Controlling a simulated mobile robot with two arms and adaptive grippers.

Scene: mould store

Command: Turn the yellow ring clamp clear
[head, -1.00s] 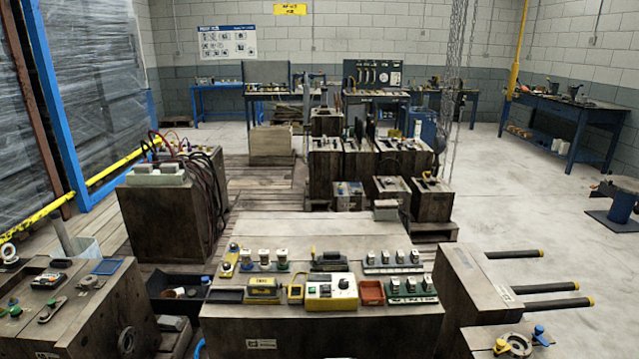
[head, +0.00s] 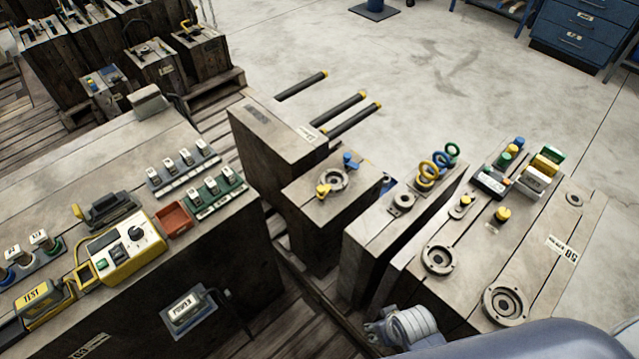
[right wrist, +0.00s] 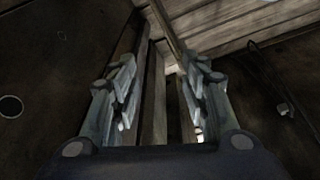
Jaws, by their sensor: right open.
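A yellow clamp (head: 323,190) sits at the near left edge of a round metal ring (head: 333,180) on top of a wooden-looking block. A blue clamp (head: 348,160) stands at the ring's far right side. My right gripper (head: 378,330) is low in the head view, nearer to me than this block and apart from the clamps; its fingers are partly hidden. In the right wrist view my right gripper (right wrist: 163,75) is open and empty, its two fingers apart over dark block sides and planks. No clamp shows there. My left gripper is not in view.
Right of the clamp block, another block carries upright yellow, blue and green rings (head: 438,163). A wide block with round metal fittings (head: 508,304) stands at the right. Black rods with yellow tips (head: 345,108) stick out behind. A bench with a yellow control box (head: 118,262) is at left.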

